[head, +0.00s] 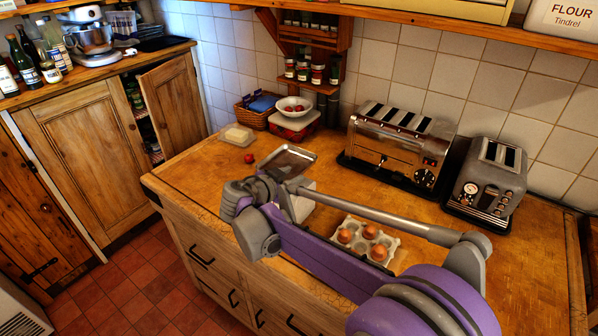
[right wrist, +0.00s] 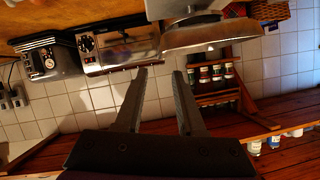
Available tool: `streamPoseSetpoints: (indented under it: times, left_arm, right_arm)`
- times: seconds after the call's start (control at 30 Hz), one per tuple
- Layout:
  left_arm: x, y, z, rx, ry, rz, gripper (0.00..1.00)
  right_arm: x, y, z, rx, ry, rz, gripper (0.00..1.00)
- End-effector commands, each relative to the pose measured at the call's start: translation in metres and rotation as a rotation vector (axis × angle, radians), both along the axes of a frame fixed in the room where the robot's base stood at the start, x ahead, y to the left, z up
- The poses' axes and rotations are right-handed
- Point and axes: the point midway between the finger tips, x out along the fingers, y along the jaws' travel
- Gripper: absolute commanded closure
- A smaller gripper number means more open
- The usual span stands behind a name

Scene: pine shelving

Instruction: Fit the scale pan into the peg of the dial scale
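The scale pan (head: 288,160) is a shallow grey metal tray. In the head view it shows above the white dial scale (head: 305,203), which my right arm partly covers. In the right wrist view, which is upside down, the pan (right wrist: 212,36) lines up with the scale body (right wrist: 180,8), with a small stem-like piece between them. It looks level there; whether it is fully seated on the peg I cannot tell. My right gripper (right wrist: 162,74) is open and empty, its fingers apart from the pan. In the head view the gripper end (head: 268,180) is beside the scale, fingertips unclear. My left gripper is not in view.
A long toaster (head: 395,150) and a smaller grey toaster (head: 488,180) stand along the tiled wall. An egg tray (head: 366,240) sits just behind my arm. A butter dish (head: 237,136), a red fruit (head: 249,158) and a white bowl (head: 293,106) are at the far left.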

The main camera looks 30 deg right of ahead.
Motion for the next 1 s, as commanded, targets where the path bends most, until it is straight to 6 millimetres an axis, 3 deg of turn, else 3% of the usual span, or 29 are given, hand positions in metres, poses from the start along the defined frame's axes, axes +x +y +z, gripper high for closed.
streamPoseSetpoints:
  times: [0.23, 0.83, 0.93, 1.0]
  left_arm:
    - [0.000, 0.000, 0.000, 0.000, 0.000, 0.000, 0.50]
    - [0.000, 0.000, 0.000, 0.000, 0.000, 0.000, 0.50]
    - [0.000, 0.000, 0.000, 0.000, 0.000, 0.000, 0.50]
    - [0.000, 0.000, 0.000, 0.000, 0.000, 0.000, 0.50]
  right_arm:
    - [-0.012, 0.022, 0.010, 0.000, 0.000, 0.000, 0.62]
    - [-0.015, 0.023, 0.010, 0.003, 0.010, 0.003, 0.62]
    - [-0.030, 0.024, 0.003, 0.022, 0.079, 0.034, 0.62]
    - [-0.050, 0.028, -0.007, 0.052, 0.174, 0.087, 0.62]
